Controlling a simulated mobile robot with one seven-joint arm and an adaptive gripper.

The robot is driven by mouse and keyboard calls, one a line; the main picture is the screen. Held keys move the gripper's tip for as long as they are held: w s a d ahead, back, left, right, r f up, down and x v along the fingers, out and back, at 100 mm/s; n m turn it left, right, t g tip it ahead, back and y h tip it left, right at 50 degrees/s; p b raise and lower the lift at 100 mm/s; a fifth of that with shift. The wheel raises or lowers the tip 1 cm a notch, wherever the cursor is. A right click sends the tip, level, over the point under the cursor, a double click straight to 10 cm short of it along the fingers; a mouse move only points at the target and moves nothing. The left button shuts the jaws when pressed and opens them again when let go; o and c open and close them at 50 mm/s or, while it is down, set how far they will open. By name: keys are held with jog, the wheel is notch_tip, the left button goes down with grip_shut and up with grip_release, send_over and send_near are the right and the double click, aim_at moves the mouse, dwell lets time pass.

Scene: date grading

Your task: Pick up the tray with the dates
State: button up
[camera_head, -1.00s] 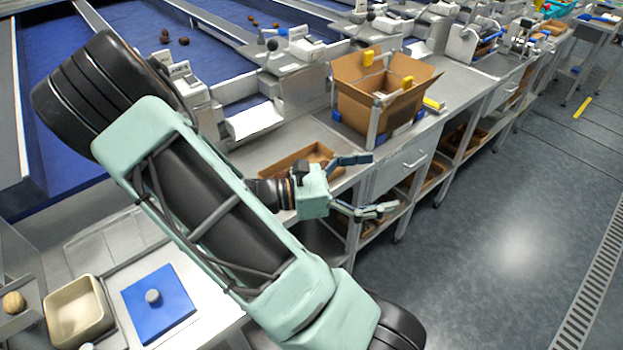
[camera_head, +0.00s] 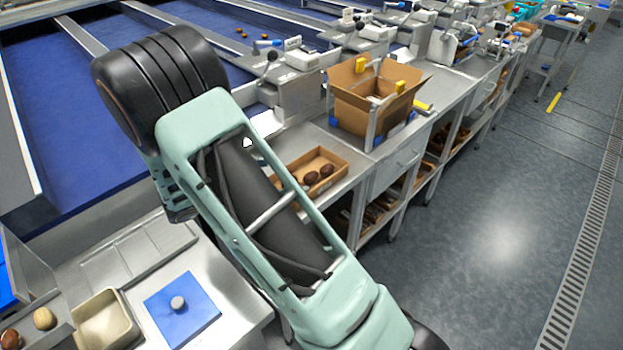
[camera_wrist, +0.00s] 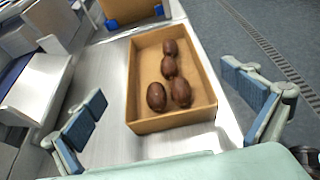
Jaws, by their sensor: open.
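The tray (camera_head: 337,161) is a shallow brown open box on the metal worktop, with dark brown dates inside. In the wrist view the tray (camera_wrist: 133,88) lies between my finger pads, and several dates (camera_wrist: 169,67) rest in its middle and near end. My gripper (camera_wrist: 165,118) is open, with one blue-padded finger on each side of the tray, apart from it.
A larger open cardboard box (camera_head: 349,103) stands just beyond the tray. A blue square plate with a knob (camera_head: 182,309) and a beige bin (camera_head: 104,321) sit on the near-left bench. A grey machine (camera_head: 297,93) stands behind the tray.

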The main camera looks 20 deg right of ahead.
aim_at(308, 171)
jog(key=x, duration=0.9)
jog(key=shift+d+f+p, duration=0.1)
jog(key=shift+d+p, duration=0.05)
jog(key=shift+p, duration=0.25)
jog(key=c, duration=1)
